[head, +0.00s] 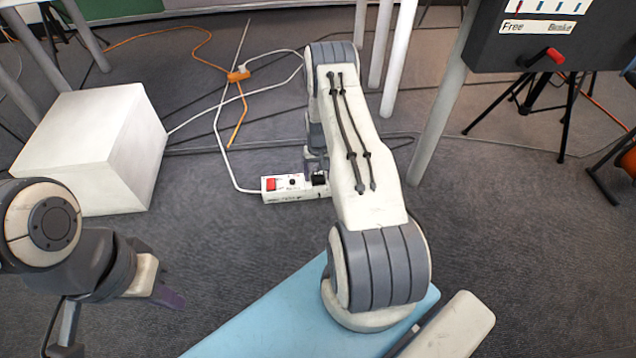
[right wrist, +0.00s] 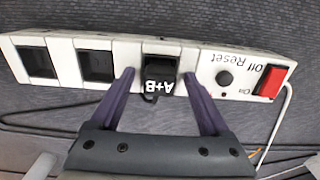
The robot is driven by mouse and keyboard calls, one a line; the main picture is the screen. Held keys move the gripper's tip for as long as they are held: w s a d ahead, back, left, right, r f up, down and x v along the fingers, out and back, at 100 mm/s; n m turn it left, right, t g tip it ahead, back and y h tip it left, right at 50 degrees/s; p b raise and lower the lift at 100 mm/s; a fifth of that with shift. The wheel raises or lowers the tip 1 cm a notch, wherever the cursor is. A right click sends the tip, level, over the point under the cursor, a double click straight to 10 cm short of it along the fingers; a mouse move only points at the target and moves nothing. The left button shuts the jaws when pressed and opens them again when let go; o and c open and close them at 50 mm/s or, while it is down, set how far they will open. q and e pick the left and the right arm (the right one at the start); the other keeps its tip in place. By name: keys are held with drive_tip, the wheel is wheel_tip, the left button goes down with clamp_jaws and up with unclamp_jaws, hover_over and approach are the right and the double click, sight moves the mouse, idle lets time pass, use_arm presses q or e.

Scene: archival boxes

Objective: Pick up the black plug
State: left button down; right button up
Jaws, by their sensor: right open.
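The black plug (right wrist: 161,68) sits in a white power strip (right wrist: 120,45) in the right wrist view, with "A+B" lettering in front of it. My right gripper (right wrist: 159,76) is open, with one purple finger on each side of the plug; I cannot tell whether they touch it. In the head view the power strip (head: 284,197) lies on the floor with a red switch at its left end; my right arm hides its right part. My left gripper (head: 168,297) hangs at the lower left, away from the strip, and its jaw opening is unclear.
A white box (head: 90,150) stands on the floor at the left. Table legs (head: 440,120) and a dark panel (head: 545,40) stand at the right. Grey carpet is clear in front of the strip.

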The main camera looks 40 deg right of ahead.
clamp_jaws()
